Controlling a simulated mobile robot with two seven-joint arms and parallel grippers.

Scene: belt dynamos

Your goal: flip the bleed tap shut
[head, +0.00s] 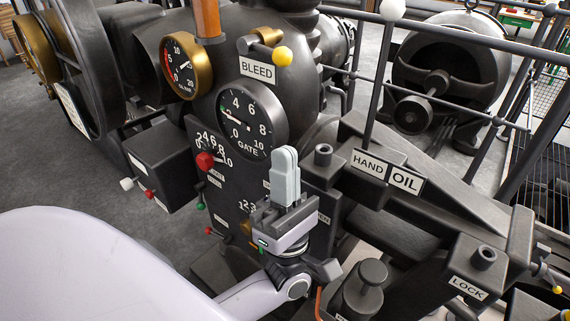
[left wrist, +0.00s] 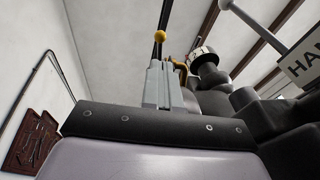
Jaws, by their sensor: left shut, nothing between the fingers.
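The bleed tap (head: 268,47) sits at the top centre of the head view, above a white BLEED label (head: 257,70). It has a brass body and a short lever with a yellow ball (head: 282,54) at its right end. In the left wrist view the yellow ball (left wrist: 160,36) shows beyond the fingertips. My left gripper (head: 287,160) points up in front of the machine, below and apart from the tap, right of the GATE gauge. Its fingers are together and empty. It also shows in the left wrist view (left wrist: 158,68). My right gripper is not in view.
The GATE gauge (head: 249,120) and a brass-rimmed gauge (head: 180,66) stand below and left of the tap. A wooden post (head: 207,18) rises left of it. Railings (head: 383,70) run along the right. HAND and OIL plates (head: 387,171) lie right of my left gripper.

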